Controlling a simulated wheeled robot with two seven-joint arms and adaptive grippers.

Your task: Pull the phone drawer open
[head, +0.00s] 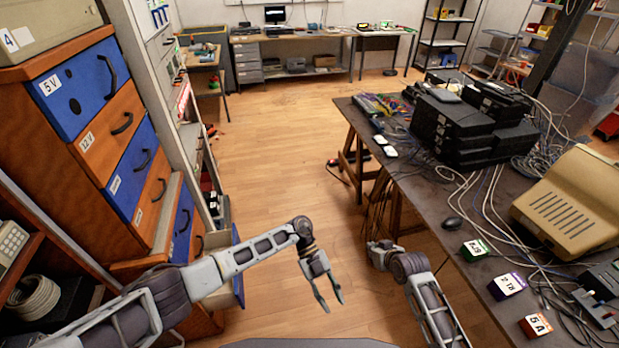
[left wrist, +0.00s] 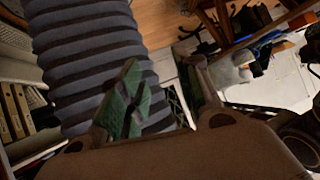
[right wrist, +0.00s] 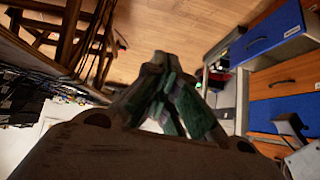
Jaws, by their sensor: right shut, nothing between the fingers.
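A wooden drawer cabinet (head: 88,225) with blue and orange fronts stands at the left in the head view. Labels such as 5V and 12V show on upper drawers; I cannot read a phone label. Low on the cabinet, a pale-sided drawer (head: 238,287) appears to stick out, partly hidden behind my left arm. My left gripper (head: 331,302) is open and empty above the floor, right of the cabinet. My right gripper (right wrist: 165,65) is shut and empty, near the table edge in the head view. The right wrist view shows blue and orange drawer fronts (right wrist: 283,80) at right.
A dark table (head: 455,215) at right holds black devices (head: 470,125), cables, a beige monitor (head: 570,205) and small labelled boxes (head: 508,286). Wooden floor (head: 270,150) is clear between cabinet and table. A desk (head: 300,43) stands at the back.

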